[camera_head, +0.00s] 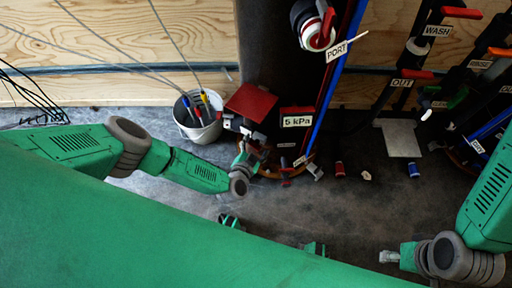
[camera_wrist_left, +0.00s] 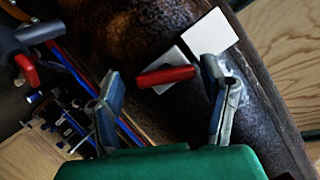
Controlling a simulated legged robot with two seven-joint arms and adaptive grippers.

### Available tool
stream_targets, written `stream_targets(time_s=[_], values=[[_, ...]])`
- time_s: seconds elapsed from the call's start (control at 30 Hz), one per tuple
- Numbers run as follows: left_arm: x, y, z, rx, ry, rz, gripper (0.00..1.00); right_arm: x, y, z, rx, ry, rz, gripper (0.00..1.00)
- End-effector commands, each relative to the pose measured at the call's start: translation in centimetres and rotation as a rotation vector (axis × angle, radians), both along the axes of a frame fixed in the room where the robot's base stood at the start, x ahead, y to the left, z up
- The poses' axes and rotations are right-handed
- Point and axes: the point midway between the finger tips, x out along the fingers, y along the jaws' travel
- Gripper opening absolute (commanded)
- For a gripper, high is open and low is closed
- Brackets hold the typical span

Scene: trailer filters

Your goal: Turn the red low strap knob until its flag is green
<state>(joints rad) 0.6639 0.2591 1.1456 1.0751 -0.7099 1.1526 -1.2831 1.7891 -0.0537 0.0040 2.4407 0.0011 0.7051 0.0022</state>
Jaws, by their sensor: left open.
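In the left wrist view a red bar-shaped knob (camera_wrist_left: 166,76) lies across a pale plate on the dark, round body. It shows between the fingers of my left gripper (camera_wrist_left: 161,72), which is open; contact cannot be told. In the head view my left gripper (camera_head: 250,160) is low beside the dark column, partly hidden among small parts. A red square plate (camera_head: 250,103) and a red handle (camera_head: 297,109) above a "5 kPa" label are near it. I cannot tell which of these is the flag. My right gripper (camera_head: 389,256) is far to the right, away from the column.
A white bucket (camera_head: 197,118) with colored-handled tools stands left of the column. Blue and red pipes run up its right side, beside a "PORT" label (camera_head: 337,50). Labelled valves stand at right. Small red and blue pieces lie on the grey floor (camera_head: 330,215).

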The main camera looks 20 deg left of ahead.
Motion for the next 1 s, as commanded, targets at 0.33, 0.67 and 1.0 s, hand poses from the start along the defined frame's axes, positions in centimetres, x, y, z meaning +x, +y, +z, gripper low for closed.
stream_targets(time_s=[0.33, 0.67, 1.0], values=[[0.17, 0.10, -0.05, 0.000, 0.000, 0.001, 0.48, 0.01, 0.06, -0.03, 0.001, 0.000, 0.002, 0.40], [0.25, -0.04, 0.10, -0.001, -0.003, 0.001, 0.16, 0.01, 0.03, -0.03, 0.000, 0.000, 0.001, 0.40], [0.37, -0.30, 0.32, -0.011, -0.005, -0.004, 0.16, 0.00, 0.05, -0.02, 0.001, 0.000, 0.001, 0.40]])
